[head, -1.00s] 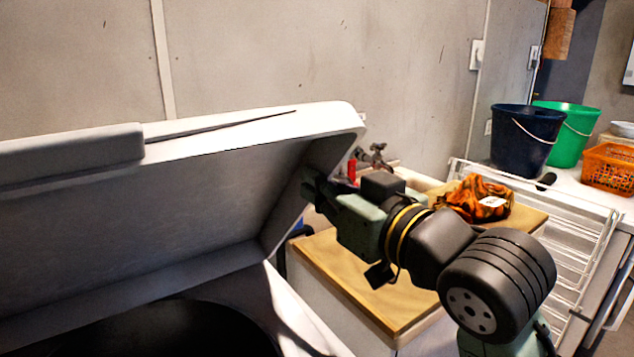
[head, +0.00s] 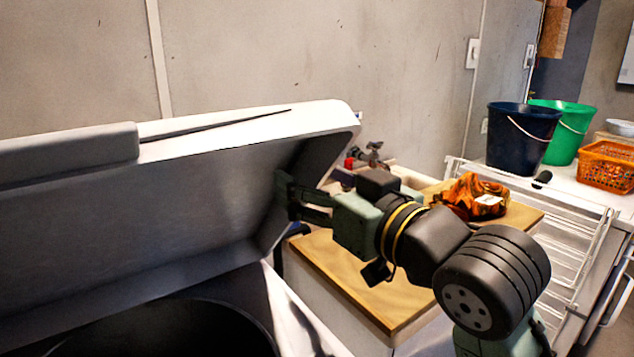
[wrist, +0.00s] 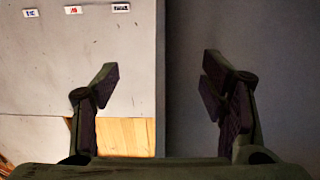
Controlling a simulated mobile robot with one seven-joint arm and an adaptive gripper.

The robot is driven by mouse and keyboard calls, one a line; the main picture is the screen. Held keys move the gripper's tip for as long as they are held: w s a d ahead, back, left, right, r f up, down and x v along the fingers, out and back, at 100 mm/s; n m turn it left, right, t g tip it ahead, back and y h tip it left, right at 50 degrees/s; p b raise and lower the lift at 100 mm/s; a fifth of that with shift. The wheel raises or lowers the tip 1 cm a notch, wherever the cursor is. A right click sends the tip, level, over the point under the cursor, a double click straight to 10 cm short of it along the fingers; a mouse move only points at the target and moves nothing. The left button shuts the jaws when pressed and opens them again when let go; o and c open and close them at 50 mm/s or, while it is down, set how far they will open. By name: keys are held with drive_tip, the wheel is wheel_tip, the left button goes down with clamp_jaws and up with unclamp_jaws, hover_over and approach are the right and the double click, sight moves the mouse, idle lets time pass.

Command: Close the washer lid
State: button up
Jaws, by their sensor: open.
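The white washer lid (head: 180,195) stands raised and tilted in the head view, with its underside facing me. Below it the dark round drum opening of the washer (head: 170,330) shows. My gripper (head: 284,196) is at the lid's right end, over the lid's underside near its right edge. In the wrist view my gripper (wrist: 163,82) is open, its two fingers wide apart. The lid's edge runs between the fingers there, with the dark lid surface (wrist: 280,70) on the right. I cannot tell whether a finger touches the lid.
A wooden-topped counter (head: 350,290) stands right of the washer, with an orange patterned cloth (head: 470,196) on it. Further right are a white drying rack (head: 570,235), a dark blue bucket (head: 520,140), a green bucket (head: 565,125) and an orange basket (head: 605,168).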

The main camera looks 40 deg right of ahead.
drive_tip(key=shift+s, duration=0.1)
idle(0.5)
drive_tip(key=shift+s+r+p, duration=0.25)
drive_tip(key=shift+s+r, duration=0.1)
drive_tip(key=shift+s, duration=0.95)
drive_tip(key=shift+s+r+p, duration=0.2)
drive_tip(key=shift+s+r, duration=0.1)
drive_tip(key=shift+s, duration=1)
drive_tip(key=shift+s+r+p, duration=0.25)
drive_tip(key=shift+s+r, duration=0.1)
drive_tip(key=shift+s, duration=0.95)
drive_tip(key=shift+s, duration=0.1)
